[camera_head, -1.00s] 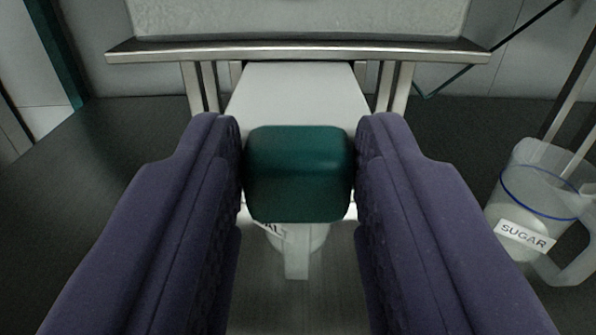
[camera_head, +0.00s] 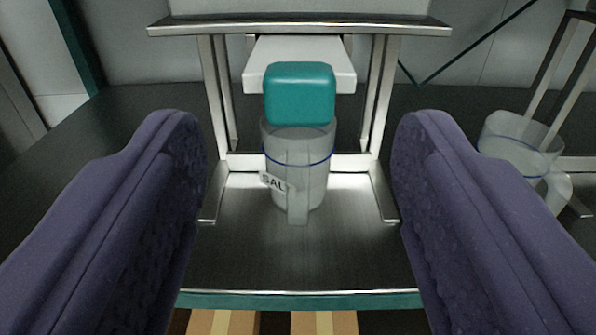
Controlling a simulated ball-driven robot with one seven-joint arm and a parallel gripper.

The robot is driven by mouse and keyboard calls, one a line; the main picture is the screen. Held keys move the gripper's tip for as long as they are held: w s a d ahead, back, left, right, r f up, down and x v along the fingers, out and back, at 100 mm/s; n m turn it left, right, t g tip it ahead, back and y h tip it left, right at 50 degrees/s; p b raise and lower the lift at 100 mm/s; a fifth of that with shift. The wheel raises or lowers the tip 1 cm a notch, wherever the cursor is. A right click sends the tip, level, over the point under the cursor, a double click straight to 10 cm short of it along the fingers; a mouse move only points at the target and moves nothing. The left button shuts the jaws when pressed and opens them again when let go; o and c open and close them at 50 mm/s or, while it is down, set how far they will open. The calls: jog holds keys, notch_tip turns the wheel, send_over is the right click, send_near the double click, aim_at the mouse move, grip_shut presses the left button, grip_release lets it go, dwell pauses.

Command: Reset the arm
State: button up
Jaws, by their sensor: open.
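My gripper (camera_head: 300,125) shows as two purple padded fingers, spread wide with nothing between them that they touch. Ahead of it, between the fingers in the picture, is a teal rounded block (camera_head: 299,94) in front of a white slab (camera_head: 352,80). Below the block stands a clear jug (camera_head: 318,180) with a blue line and a label reading "SALT", partly cut off.
A metal frame (camera_head: 390,100) with a shelf rises around the jug. A second clear jug (camera_head: 520,150) with a blue line stands at the right. The dark counter (camera_head: 100,130) is clear at the left. A teal edge (camera_head: 300,300) runs along the front.

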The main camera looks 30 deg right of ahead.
jog(key=shift+v, duration=1.05)
